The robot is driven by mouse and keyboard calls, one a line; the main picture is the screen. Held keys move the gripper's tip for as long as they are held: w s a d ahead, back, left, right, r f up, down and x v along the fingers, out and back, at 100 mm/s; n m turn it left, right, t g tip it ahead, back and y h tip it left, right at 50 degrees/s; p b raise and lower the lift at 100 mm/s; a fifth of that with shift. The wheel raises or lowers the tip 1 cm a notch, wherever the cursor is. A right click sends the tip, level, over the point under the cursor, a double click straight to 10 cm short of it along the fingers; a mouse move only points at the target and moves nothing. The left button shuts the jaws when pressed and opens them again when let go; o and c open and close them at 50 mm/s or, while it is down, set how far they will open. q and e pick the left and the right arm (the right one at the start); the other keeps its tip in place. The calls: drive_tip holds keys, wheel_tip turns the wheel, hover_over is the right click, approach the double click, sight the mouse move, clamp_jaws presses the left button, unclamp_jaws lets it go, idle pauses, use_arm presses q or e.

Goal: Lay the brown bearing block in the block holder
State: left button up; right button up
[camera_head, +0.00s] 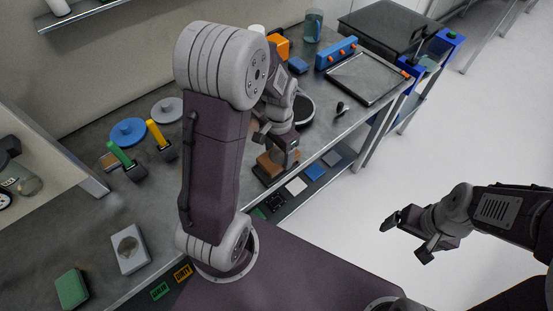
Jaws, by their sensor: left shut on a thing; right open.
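The brown bearing block (267,163) is near the front edge of the metal bench, right of my large arm link. My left gripper (287,158) comes down over it from above and is shut on it. A dark holder-like base (262,178) shows just under the block. I cannot tell whether the block rests in it or is slightly above it. The gripper and arm hide part of the block and the bench behind. My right gripper (407,235) is open and empty over the floor at the right, away from the bench.
A grey tray (366,80), blue rack (336,53) and orange part (279,45) stand farther back. Green (120,154) and yellow (157,133) handled tools stand left.

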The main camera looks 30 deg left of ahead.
sight(276, 154)
use_arm(q)
drive_tip(key=shift+a+f, duration=0.25)
drive_tip(key=shift+a, duration=0.4)
wheel_tip(276, 154, down, 3)
drive_tip(key=shift+d+f, duration=0.15)
drive_tip(key=shift+w+f, duration=0.15)
drive_tip(key=shift+f, duration=0.25)
drive_tip(key=shift+f, duration=0.1)
drive_tip(key=o, duration=2)
drive_tip(key=shift+c, duration=0.2)
